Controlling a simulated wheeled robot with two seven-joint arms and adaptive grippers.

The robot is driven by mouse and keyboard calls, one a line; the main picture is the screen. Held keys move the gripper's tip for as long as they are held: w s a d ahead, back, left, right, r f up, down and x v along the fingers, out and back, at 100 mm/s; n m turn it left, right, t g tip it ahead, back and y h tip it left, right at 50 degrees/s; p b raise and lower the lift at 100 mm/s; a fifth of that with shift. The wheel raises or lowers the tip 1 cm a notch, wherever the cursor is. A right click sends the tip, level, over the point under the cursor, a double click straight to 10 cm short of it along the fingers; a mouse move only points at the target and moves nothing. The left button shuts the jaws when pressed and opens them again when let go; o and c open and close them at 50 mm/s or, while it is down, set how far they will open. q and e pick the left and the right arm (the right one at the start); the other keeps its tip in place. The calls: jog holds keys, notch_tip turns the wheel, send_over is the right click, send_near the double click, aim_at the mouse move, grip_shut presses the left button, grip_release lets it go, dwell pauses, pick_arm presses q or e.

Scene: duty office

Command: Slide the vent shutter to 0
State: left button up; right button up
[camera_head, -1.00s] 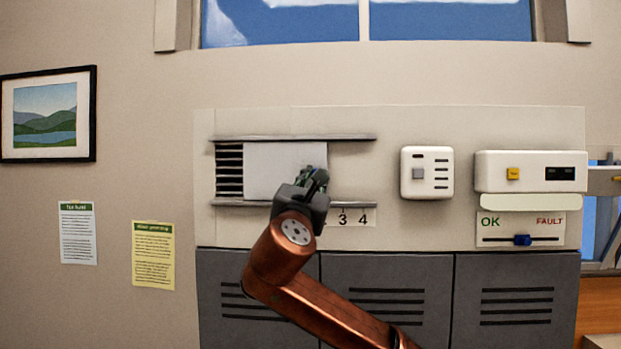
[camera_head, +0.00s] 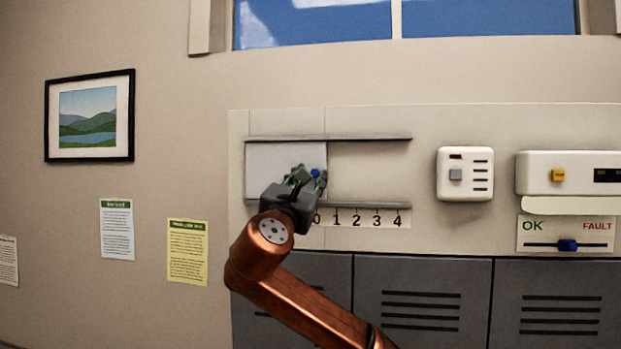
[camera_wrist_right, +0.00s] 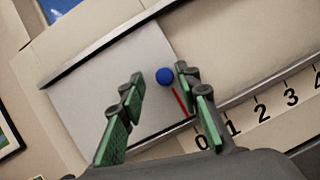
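The vent shutter is a pale grey panel (camera_head: 262,170) at the left end of its two rails, and no slats show beside it. It also shows in the wrist view (camera_wrist_right: 85,105). Its blue knob (camera_head: 315,173) sits near the panel's right edge. In the wrist view a red pointer (camera_wrist_right: 180,102) runs from below the knob (camera_wrist_right: 165,76) toward the 0 on the number scale (camera_wrist_right: 245,125). My right gripper (camera_head: 310,179) is open, its green-padded fingers (camera_wrist_right: 160,74) on either side of the knob, the right one closer. Contact cannot be told. My left gripper is out of view.
The upper rail (camera_head: 370,138) and lower rail (camera_head: 365,205) bound the panel. To the right are a white box with a grey button (camera_head: 465,174) and a wider box with a yellow button (camera_head: 558,175). An OK/FAULT slider (camera_head: 567,245) sits below. Grey lockers (camera_head: 420,275) stand underneath.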

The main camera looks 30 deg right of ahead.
jog(key=shift+s+d, duration=0.1)
jog(key=shift+s, duration=0.05)
jog(key=shift+s+a+f, duration=0.25)
jog(key=shift+a, duration=0.2)
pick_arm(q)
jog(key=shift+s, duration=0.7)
pick_arm(e)
jog(key=v, duration=1.1)
